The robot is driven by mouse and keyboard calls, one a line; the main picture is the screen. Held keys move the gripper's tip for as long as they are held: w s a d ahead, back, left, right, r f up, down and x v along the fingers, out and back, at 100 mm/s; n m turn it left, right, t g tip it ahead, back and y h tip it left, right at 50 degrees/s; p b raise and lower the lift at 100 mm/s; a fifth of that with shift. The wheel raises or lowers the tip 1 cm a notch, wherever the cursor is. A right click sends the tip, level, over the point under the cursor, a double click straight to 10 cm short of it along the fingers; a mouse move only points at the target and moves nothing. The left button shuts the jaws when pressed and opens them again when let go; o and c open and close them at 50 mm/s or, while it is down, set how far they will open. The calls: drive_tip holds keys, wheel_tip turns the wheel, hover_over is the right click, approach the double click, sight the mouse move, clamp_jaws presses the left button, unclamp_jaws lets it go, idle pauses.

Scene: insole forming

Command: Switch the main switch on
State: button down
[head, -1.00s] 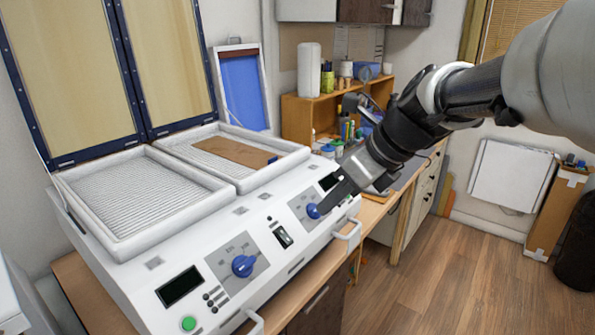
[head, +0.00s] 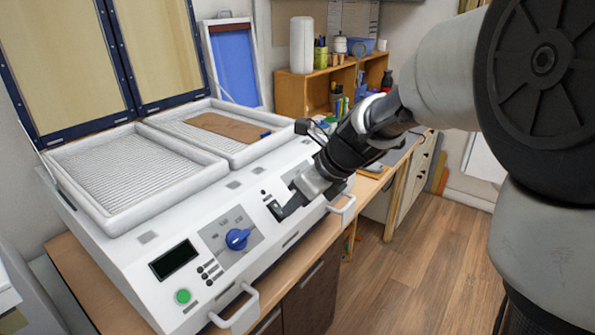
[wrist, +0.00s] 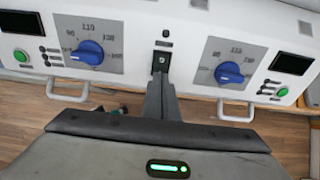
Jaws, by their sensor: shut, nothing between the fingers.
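The main switch (head: 273,206) is a small black rocker in the middle of the white machine's sloped front panel. In the wrist view the switch (wrist: 161,59) lies between two blue dials, directly beyond my fingertips. My gripper (head: 283,213) is shut and empty, with its tips at the switch's lower right side. In the wrist view my gripper (wrist: 158,82) points straight at the switch and covers its lower part. I cannot tell whether the tips touch the rocker, or which way it is tipped.
A left blue dial (head: 237,239) and a green button (head: 183,296) are on the same panel. The right dial (wrist: 229,73) shows in the wrist view. White handles (head: 236,310) stick out along the machine's front edge. A brown sheet (head: 228,126) lies on the right ribbed tray.

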drive_tip(key=shift+w+a+f, duration=0.2)
drive_tip(key=shift+a+f, duration=0.1)
drive_tip(key=shift+f, duration=0.15)
drive_tip(key=shift+f, duration=0.2)
drive_tip(key=shift+r, duration=0.2)
drive_tip(key=shift+r+p, duration=0.65)
drive_tip(key=shift+p, duration=0.35)
